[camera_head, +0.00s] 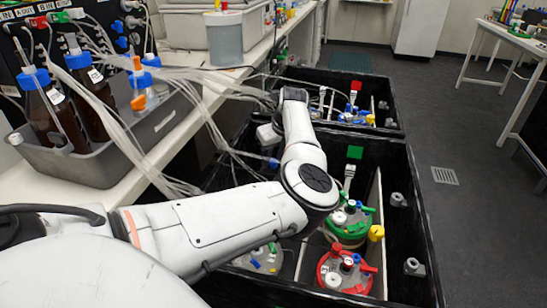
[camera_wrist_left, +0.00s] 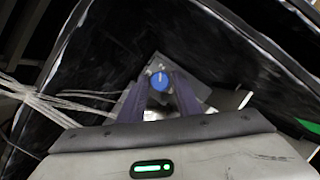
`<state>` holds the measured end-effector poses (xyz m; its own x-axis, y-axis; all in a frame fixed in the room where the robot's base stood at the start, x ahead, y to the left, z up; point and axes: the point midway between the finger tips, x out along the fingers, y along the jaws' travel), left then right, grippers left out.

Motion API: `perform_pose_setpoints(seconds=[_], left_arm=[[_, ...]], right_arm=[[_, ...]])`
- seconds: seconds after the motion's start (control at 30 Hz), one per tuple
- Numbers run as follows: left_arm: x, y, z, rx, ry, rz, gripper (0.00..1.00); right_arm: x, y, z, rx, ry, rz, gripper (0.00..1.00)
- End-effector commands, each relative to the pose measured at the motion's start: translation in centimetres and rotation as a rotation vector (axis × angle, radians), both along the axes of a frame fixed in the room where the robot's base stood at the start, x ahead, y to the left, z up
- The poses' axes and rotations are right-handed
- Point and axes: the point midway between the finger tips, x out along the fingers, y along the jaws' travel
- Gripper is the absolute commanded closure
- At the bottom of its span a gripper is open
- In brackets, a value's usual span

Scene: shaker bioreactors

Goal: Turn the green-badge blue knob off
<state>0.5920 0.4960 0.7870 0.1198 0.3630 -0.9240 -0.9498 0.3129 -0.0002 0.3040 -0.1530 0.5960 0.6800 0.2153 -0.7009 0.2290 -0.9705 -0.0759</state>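In the left wrist view a round blue knob (camera_wrist_left: 159,80) with a pale line across it sits on a grey plate against the black wall. My left gripper (camera_wrist_left: 158,84) is open, with its two dark fingers on either side of the knob. Gaps show between knob and fingers; I cannot tell whether the tips reach it. In the head view my left gripper (camera_head: 268,140) is small and partly hidden over the black bin. My right gripper is not in view.
The black bin (camera_head: 425,240) holds vessels with a green lid (camera_head: 347,228) and a red lid (camera_head: 345,272). A second black bin (camera_head: 395,105) stands behind. Pale tubes (camera_head: 215,125) hang from the left bench beside my arm.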

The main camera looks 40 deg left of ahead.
Motion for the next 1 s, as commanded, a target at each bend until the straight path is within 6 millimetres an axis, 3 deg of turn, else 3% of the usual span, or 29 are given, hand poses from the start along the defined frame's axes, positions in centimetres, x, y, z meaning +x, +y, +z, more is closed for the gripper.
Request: perform_pose_setpoints(seconds=[0.03, 0.17, 0.57, 1.0], left_arm=[[0.0, 0.0, 0.0, 0.000, 0.000, 0.000, 0.79], [0.0, 0.0, 0.0, 0.000, 0.000, 0.000, 1.00], [-0.1, 0.0, 0.2, 0.001, -0.001, -0.077, 1.00], [-0.3, 0.2, 0.2, 0.001, -0.003, -0.436, 1.00]], right_arm=[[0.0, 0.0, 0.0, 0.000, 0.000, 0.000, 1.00], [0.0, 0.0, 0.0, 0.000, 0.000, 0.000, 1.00], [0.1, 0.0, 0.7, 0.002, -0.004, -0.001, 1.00], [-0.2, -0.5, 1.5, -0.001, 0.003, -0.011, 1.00]])
